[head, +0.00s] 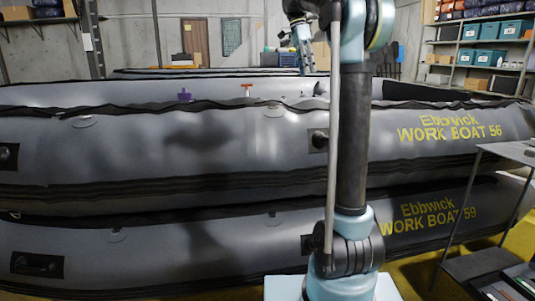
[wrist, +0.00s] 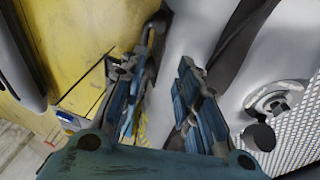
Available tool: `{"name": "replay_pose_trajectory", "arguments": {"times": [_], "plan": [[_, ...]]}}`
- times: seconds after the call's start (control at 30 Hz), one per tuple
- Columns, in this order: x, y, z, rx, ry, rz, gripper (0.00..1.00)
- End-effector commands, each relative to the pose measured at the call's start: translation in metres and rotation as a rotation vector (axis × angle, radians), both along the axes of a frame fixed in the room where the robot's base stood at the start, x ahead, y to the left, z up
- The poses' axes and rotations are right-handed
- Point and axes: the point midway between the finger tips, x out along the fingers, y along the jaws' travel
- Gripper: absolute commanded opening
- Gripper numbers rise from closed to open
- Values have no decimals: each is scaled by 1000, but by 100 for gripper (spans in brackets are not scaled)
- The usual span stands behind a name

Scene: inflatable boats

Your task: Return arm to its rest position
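My arm stands upright in the middle of the head view, in front of the boats. In the wrist view my gripper (wrist: 158,75) has its two blue fingers apart, with a pale grey surface showing in the gap and nothing held. The upper grey inflatable boat (head: 250,140), marked "Ebbwick WORK BOAT 56", lies above a lower one (head: 160,250) marked "WORK BOAT 59". I cannot clearly make out the gripper's fingers in the head view.
A purple item (head: 184,95) and an orange-red item (head: 247,89) show along the upper boat. A grey stand (head: 510,152) is at right, and shelves with teal bins (head: 490,57) are behind. The wrist view shows a worn yellow surface (wrist: 75,45) and a perforated panel (wrist: 300,140).

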Motion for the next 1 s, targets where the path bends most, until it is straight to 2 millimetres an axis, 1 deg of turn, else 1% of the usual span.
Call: {"name": "replay_pose_trajectory", "arguments": {"times": [0.07,0.27,0.57,0.67,0.77,1.0], "plan": [[-2,-1,-1,2,0,4,30],[-18,-7,-11,25,0,66,30],[-49,-14,-32,62,-3,183,30],[-66,-17,-44,80,-5,242,30],[-88,-21,-63,102,-10,322,30],[-146,-29,-118,150,-26,535,30]]}}
